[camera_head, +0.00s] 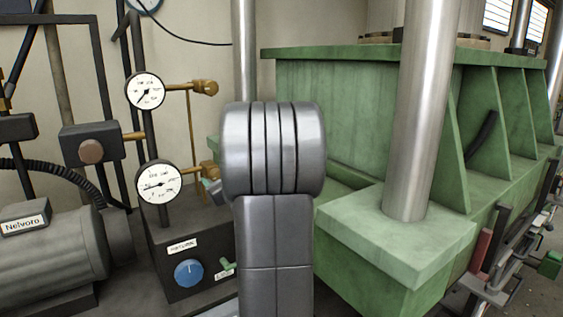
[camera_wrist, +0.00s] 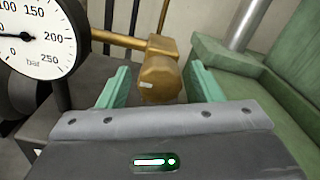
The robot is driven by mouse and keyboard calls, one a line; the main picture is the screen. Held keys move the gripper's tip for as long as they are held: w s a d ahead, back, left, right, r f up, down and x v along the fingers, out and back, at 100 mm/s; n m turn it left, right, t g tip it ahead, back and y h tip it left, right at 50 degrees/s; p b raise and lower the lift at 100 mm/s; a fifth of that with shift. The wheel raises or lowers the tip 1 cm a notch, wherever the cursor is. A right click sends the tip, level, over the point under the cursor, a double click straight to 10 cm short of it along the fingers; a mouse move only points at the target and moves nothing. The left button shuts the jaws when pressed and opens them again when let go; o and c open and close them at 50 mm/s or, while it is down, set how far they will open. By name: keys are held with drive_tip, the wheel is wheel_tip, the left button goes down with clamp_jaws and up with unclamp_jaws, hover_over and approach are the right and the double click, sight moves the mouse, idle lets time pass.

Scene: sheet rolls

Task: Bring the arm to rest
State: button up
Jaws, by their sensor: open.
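My gripper (camera_wrist: 158,70) is open in the wrist view, with one teal finger on each side. A brass fitting with a rounded end (camera_wrist: 160,80) shows between the fingers, with a visible gap on both sides. I cannot tell whether it reaches in between them or lies just beyond. In the head view my grey arm stands upright in the middle and hides most of the gripper. A small teal part of the gripper shows at the arm's left edge, near the lower brass fitting (camera_head: 208,169).
A lower gauge (camera_head: 158,183) and an upper gauge (camera_head: 145,91) stand left of my arm, above a dark box with a blue knob (camera_head: 189,273). A motor (camera_head: 50,260) is at far left. A green machine frame (camera_head: 340,110) with a steel column (camera_head: 420,110) fills the right.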

drive_tip(key=shift+r+m+p, duration=0.2)
drive_tip(key=shift+m+p, duration=1.8)
drive_tip(key=shift+p, duration=1.3)
drive_tip(key=shift+f+m+p, duration=0.1)
drive_tip(key=shift+m+p, duration=0.4)
drive_tip(key=shift+p, duration=0.35)
drive_tip(key=shift+f, duration=0.15)
